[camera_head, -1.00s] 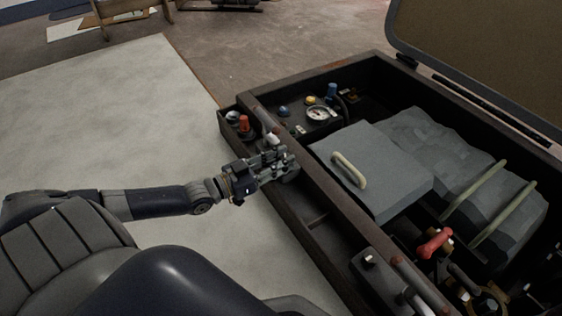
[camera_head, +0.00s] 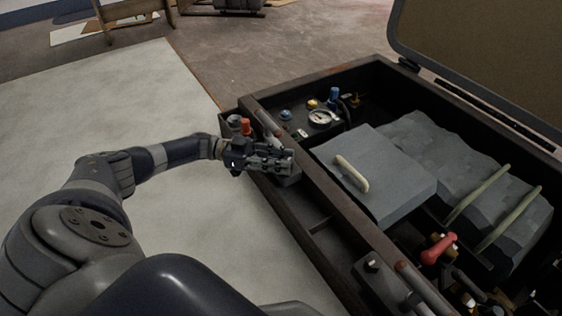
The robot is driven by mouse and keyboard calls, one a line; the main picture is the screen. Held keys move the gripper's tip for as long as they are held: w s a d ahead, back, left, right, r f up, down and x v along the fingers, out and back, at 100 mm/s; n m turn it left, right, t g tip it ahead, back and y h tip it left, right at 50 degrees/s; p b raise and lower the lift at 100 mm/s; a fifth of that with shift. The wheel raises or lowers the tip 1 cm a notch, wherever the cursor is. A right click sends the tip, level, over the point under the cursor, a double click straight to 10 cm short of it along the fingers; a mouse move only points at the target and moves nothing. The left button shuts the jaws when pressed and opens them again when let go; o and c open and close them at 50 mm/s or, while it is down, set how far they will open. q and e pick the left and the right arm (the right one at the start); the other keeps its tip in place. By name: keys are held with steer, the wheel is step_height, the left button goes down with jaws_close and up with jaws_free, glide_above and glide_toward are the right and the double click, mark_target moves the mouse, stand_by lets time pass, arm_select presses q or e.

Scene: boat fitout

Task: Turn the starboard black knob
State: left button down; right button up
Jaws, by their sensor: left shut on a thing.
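My left gripper (camera_head: 286,160) reaches in from the left over the near side of the open dark crate (camera_head: 318,181). It is shut on a small part above a grey block (camera_head: 289,179) at the crate's side. The fingers hide this part, which seems to be the black knob; I cannot make out its shape or angle. A second grey block (camera_head: 370,278) with a small light-tipped fitting sits further along the same side, toward the bottom. My right gripper is not in view.
An orange-red knob (camera_head: 246,126) stands just beyond my left gripper. A round gauge (camera_head: 320,117) and a blue fitting (camera_head: 333,94) are inside the crate. A grey lid with a pale handle (camera_head: 352,174) and a red lever (camera_head: 439,248) lie to the right.

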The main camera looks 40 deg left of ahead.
arm_select(q)
steer(key=shift+w+m+g+h, duration=0.1)
steer(key=shift+m+g+h, duration=0.2)
steer(key=shift+m+g, duration=0.45)
steer(key=shift+d+m+g, duration=0.1)
steer(key=shift+m+g, duration=0.25)
steer(key=shift+g, duration=0.7)
steer(key=c, duration=1.3)
jaws_free()
steer(key=shift+t, duration=0.6)
steer(key=shift+n+t, duration=0.6)
steer(key=shift+n, duration=0.1)
